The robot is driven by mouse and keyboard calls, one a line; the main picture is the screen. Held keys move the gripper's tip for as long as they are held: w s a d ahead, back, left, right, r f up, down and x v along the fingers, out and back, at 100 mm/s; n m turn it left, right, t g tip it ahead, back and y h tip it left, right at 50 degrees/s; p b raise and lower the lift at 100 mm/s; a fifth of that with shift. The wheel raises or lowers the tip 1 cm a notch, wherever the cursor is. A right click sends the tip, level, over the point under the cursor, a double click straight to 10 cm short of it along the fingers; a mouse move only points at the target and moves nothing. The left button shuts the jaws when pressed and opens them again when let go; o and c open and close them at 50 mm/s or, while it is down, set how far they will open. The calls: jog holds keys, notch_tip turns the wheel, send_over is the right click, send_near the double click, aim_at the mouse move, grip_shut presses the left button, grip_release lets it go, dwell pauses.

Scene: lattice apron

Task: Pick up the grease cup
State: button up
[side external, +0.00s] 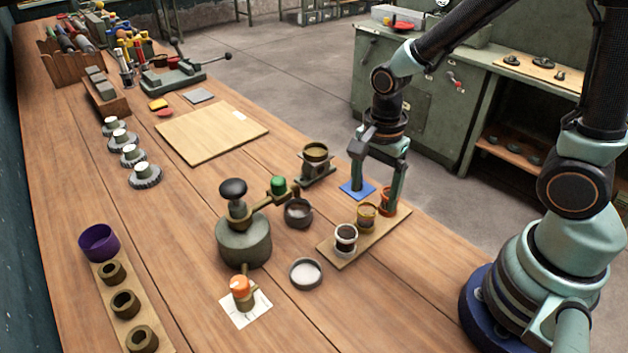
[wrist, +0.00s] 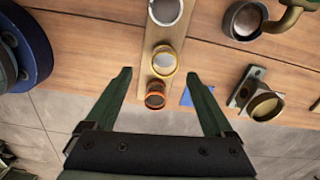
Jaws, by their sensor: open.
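Nothing is labelled, so I cannot tell for certain which cup is the grease cup. Three small cups stand in a row on a wooden strip (side external: 335,253): a white-rimmed one with dark contents (side external: 345,238), a yellow-rimmed one (side external: 367,217) and an orange one (side external: 386,203). In the wrist view the orange cup (wrist: 154,100) lies between my open fingers, nearer the left one, with the yellow cup (wrist: 163,62) just past the fingertips. My gripper (side external: 375,204) points down around the orange cup, one finger partly hiding it. It holds nothing. It also shows in the wrist view (wrist: 158,72).
A blue square (side external: 356,188) lies beside the strip. A bracket with an olive cup (side external: 316,153) stands close by. The table edge is close behind the strip.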

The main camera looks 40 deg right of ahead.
aim_at(367, 208)
jog(key=shift+w+f, duration=0.2)
jog(key=shift+f, duration=1.35)
jog(key=shift+w+f, duration=0.2)
jog(key=shift+f, duration=1.35)
grip_shut()
